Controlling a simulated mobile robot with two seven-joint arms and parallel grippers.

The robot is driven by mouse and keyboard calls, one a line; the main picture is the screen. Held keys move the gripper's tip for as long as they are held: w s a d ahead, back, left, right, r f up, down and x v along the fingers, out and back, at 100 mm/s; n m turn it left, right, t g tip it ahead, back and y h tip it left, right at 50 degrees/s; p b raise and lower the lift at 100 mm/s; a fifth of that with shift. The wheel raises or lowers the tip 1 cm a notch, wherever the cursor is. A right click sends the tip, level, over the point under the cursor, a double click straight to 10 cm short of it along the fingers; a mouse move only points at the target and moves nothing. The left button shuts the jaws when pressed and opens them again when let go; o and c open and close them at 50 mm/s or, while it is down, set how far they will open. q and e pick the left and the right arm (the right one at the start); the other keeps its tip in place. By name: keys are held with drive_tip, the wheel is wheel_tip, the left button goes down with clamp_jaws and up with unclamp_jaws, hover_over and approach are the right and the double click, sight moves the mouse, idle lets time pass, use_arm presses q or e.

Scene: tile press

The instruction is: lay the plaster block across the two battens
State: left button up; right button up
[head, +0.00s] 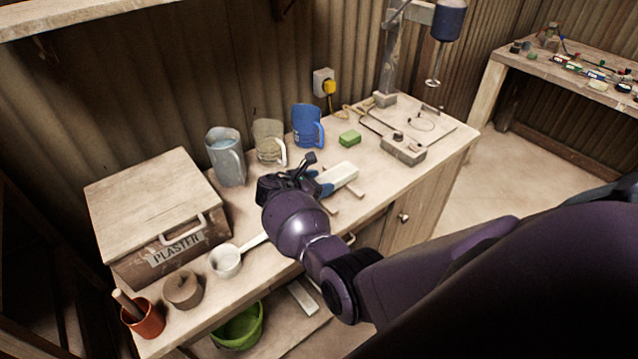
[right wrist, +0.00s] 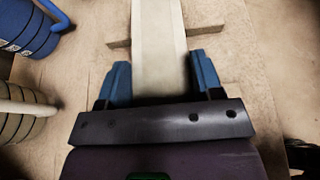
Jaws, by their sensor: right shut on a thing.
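The plaster block (head: 339,176) is a long pale bar near the middle of the bench in the head view. My right gripper (head: 325,184) is shut on its near end, with a blue finger on each side. In the right wrist view the block (right wrist: 158,45) runs straight away from between the fingers (right wrist: 160,72). One batten (right wrist: 207,30) shows on both sides of the block, crossing beneath it. In the head view the battens (head: 357,190) (head: 330,208) stick out on the near side of the block. I cannot tell whether the block touches them. My left gripper is out of view.
A blue jug (head: 307,125), a beige jug (head: 268,142) and a grey jug (head: 226,155) stand behind the gripper. A green sponge (head: 349,138) lies beyond the block. A plaster box (head: 155,205) and a white scoop (head: 226,261) are at left, a press (head: 403,148) at right.

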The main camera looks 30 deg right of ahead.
drive_tip(key=shift+f, duration=0.3)
drive_tip(key=o, duration=1.1)
